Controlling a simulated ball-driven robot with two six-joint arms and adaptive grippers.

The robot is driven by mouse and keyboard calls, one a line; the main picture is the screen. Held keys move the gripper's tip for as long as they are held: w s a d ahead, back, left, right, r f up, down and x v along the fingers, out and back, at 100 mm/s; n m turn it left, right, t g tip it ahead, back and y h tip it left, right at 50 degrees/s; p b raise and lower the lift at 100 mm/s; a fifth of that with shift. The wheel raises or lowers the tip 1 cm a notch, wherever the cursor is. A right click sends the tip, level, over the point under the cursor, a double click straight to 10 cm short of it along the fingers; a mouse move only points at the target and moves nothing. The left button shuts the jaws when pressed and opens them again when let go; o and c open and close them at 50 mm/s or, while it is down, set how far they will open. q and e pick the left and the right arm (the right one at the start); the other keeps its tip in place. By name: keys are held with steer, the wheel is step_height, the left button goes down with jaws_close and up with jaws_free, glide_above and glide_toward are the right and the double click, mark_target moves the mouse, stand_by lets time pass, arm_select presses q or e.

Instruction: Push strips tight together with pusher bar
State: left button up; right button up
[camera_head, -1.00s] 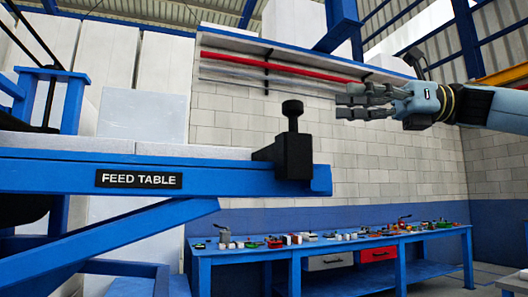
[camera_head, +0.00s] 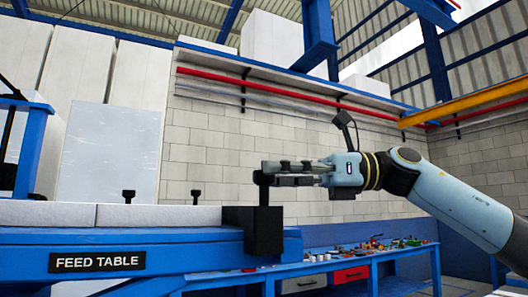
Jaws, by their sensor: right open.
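White strips (camera_head: 48,214) lie side by side on the blue feed table (camera_head: 190,256), with a seam between two of them. A black block with an upright knobbed handle, which looks like the pusher bar (camera_head: 253,232), stands at the right end of the strips by the table's end. My right gripper (camera_head: 262,174) comes in from the right with its fingers pointing left, open, right at the top of the handle. It overlaps the knob; I cannot tell whether it touches. My left gripper is not in view.
Two small black knobs (camera_head: 129,196) stand behind the strips. A blue workbench (camera_head: 350,262) with small parts and a red drawer stands behind, by the block wall. A red pipe (camera_head: 290,93) runs along the wall. The space right of the table end is free.

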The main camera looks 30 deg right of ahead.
steer(key=shift+p+x, duration=0.4)
steer(key=shift+x, duration=0.7)
jaws_close()
